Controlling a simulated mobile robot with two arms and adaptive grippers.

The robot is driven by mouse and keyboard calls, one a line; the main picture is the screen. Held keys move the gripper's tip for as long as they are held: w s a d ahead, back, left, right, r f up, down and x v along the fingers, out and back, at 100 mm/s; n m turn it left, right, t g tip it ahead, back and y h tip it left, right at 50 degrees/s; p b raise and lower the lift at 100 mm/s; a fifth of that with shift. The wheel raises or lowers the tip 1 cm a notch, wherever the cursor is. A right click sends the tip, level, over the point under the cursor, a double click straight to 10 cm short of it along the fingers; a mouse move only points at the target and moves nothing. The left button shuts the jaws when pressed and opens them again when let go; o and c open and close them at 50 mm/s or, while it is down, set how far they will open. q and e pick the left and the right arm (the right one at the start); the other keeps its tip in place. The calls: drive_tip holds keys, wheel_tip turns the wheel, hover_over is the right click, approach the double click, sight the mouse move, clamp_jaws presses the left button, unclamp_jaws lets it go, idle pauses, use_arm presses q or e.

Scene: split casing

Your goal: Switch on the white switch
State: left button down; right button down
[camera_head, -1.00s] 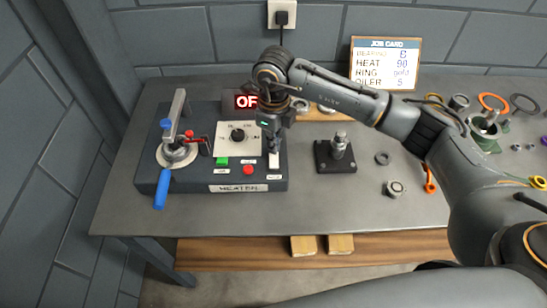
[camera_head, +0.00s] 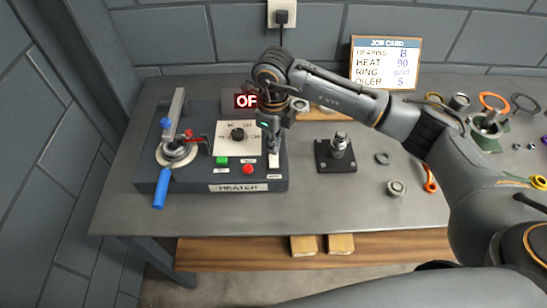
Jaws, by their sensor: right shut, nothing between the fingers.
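The white switch (camera_head: 274,161) is a small upright white piece at the right front of the dark heater box (camera_head: 235,187). My right gripper (camera_head: 272,149) is shut and empty, pointing down at the upper end of the switch and partly covering it. I cannot tell whether the fingertips touch it. The red display (camera_head: 245,101) behind shows "OF", with the rest hidden by my right arm. My left gripper is not in view.
The heater box also carries a dial (camera_head: 238,135), a green button (camera_head: 222,161), a red button (camera_head: 248,169) and a blue-handled clamp (camera_head: 161,188). A black block with a metal post (camera_head: 338,148) stands to the right. A job card (camera_head: 385,63) stands behind.

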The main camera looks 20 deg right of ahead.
drive_tip(key=shift+f+b, duration=0.75)
drive_tip(key=shift+f, duration=0.1)
idle(0.3)
drive_tip(key=shift+r+p, duration=1.75)
drive_tip(key=shift+r, duration=1.8)
drive_tip(key=shift+f, duration=0.15)
